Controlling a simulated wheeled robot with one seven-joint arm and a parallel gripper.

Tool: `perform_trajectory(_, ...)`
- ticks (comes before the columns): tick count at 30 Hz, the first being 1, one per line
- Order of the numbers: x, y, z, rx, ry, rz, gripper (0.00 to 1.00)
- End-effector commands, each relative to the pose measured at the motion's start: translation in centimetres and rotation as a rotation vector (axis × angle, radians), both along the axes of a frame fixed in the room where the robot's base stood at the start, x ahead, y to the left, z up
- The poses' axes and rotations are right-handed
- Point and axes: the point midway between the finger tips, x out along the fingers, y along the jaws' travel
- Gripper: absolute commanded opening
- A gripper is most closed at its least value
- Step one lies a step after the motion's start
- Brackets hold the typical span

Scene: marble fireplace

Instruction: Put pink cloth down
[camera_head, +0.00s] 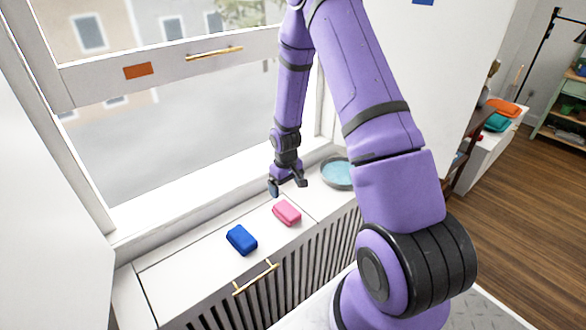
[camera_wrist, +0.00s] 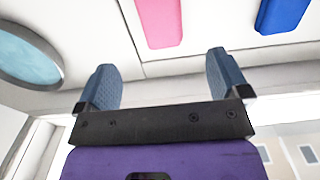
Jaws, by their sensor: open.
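The pink cloth (camera_head: 286,213) is a small folded bundle lying on the white window sill cabinet top. It also shows at the top of the wrist view (camera_wrist: 160,20). My gripper (camera_head: 288,187) is open and empty, just above and behind the cloth, towards the window. In the wrist view its two blue-grey fingers (camera_wrist: 162,82) stand wide apart with nothing between them. The cloth lies beyond the fingertips and appears clear of them.
A blue folded cloth (camera_head: 241,240) lies left of the pink one. A round bowl with light blue contents (camera_head: 337,173) stands to the right. The cabinet has a brass handle (camera_head: 256,278). The window frame (camera_head: 185,205) borders the sill behind.

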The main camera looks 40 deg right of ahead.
Motion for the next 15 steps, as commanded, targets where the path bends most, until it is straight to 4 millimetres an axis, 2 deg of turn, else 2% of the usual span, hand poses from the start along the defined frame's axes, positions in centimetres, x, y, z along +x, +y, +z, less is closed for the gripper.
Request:
perform_trajectory(2,0.0,0.0,0.3,-0.001,-0.002,0.0,0.94)
perform_trajectory(5,0.3,0.2,1.9,-0.009,-0.013,0.001,0.94)
perform_trajectory(8,0.5,0.7,5.0,-0.021,-0.034,0.001,0.94)
perform_trajectory(15,-0.1,2.4,14.4,-0.053,-0.098,-0.007,0.94)
